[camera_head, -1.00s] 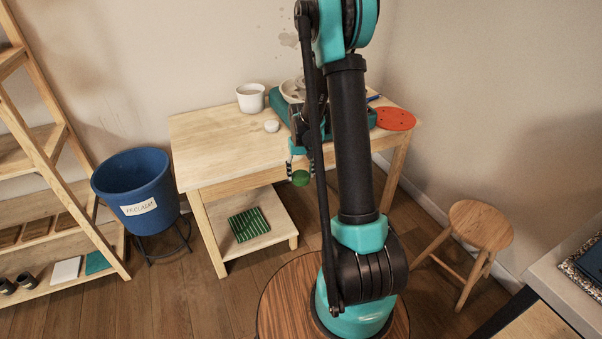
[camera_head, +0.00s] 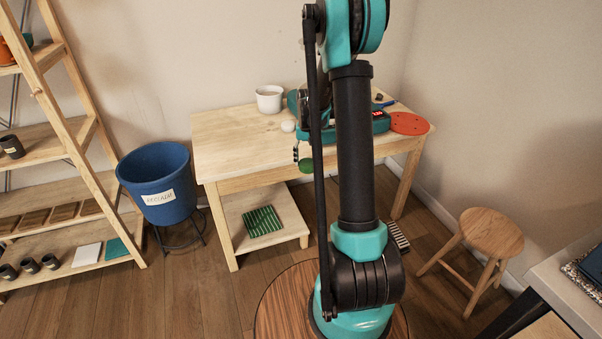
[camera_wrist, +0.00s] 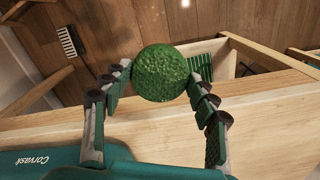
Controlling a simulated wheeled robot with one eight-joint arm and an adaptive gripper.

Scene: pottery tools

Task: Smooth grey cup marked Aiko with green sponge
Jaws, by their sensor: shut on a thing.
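My gripper (camera_wrist: 160,85) is shut on a round green sponge (camera_wrist: 160,72), held between its fingertips over the front edge of the wooden table (camera_wrist: 260,125). In the head view the sponge (camera_head: 306,165) shows just in front of that edge, and my arm hides most of the gripper. I cannot make out a cup marked Aiko. A pale cup (camera_head: 269,99) stands upright at the back of the table, with no readable mark. A teal machine (camera_head: 370,122) with a red display is partly hidden behind my arm. The sponge is apart from the pale cup.
A blue bucket (camera_head: 162,180) labelled reclaim stands left, beside a shelf (camera_head: 112,200) holding small dark cups. A stool (camera_head: 481,232) stands right. The table's left part is clear.

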